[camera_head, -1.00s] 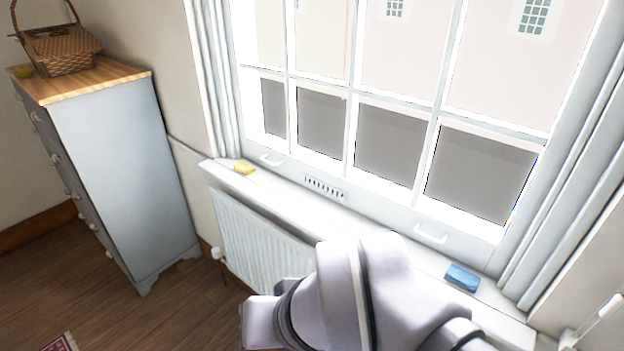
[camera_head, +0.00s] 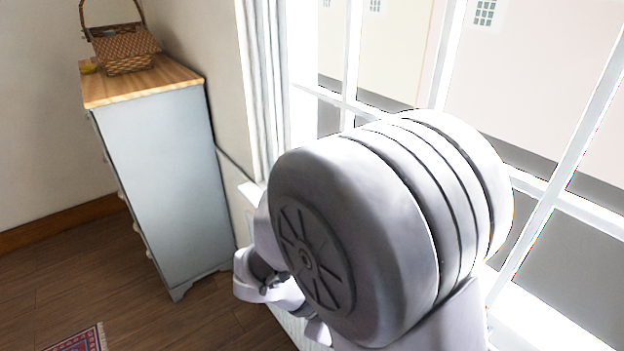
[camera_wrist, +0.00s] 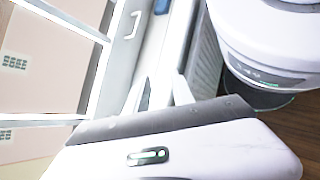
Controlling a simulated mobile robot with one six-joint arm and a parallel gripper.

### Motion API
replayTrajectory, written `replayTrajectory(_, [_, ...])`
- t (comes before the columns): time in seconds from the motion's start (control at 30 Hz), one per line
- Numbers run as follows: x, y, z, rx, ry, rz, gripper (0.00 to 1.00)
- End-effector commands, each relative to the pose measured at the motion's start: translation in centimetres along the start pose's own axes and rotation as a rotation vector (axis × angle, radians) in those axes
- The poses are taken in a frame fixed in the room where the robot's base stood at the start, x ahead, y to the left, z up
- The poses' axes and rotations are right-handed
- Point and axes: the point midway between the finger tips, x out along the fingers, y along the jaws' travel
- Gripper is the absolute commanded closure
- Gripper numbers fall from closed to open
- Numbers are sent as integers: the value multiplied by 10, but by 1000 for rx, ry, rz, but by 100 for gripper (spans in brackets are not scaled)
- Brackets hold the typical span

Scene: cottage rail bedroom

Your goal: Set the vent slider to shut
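The vent slider cannot be made out in either view now. In the head view my arm covers the part of the window's bottom rail where the slotted vent showed earlier. My gripper (camera_wrist: 158,88) shows in the wrist view as two pale fingers standing apart, with nothing visible between them. They are over the window frame and sill (camera_wrist: 154,48).
A white sash handle (camera_wrist: 133,25) and a blue item (camera_wrist: 162,6) lie beyond the fingers. The radiator (camera_wrist: 205,62) is below the sill. A grey chest of drawers (camera_head: 165,170) carrying a wicker basket (camera_head: 125,50) stands left of the window (camera_head: 400,60).

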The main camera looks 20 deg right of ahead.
Motion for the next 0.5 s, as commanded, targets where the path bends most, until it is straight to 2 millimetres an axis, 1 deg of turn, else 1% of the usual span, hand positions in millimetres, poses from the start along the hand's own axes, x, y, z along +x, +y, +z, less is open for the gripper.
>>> replayTrajectory(0.03, [6, 8, -14, -111, -82, 99, 71])
replayTrajectory(0.07, [9, 14, -24, -183, -133, 171, 71])
replayTrajectory(0.1, [12, 21, -39, -281, -198, 273, 71])
replayTrajectory(0.17, [15, 29, -66, -420, -285, 422, 71])
replayTrajectory(0.2, [17, 31, -84, -501, -332, 514, 71])
replayTrajectory(0.3, [20, 29, -124, -657, -413, 698, 71])
replayTrajectory(0.4, [22, 23, -147, -743, -452, 806, 71])
replayTrajectory(0.5, [25, 23, -156, -772, -464, 844, 71])
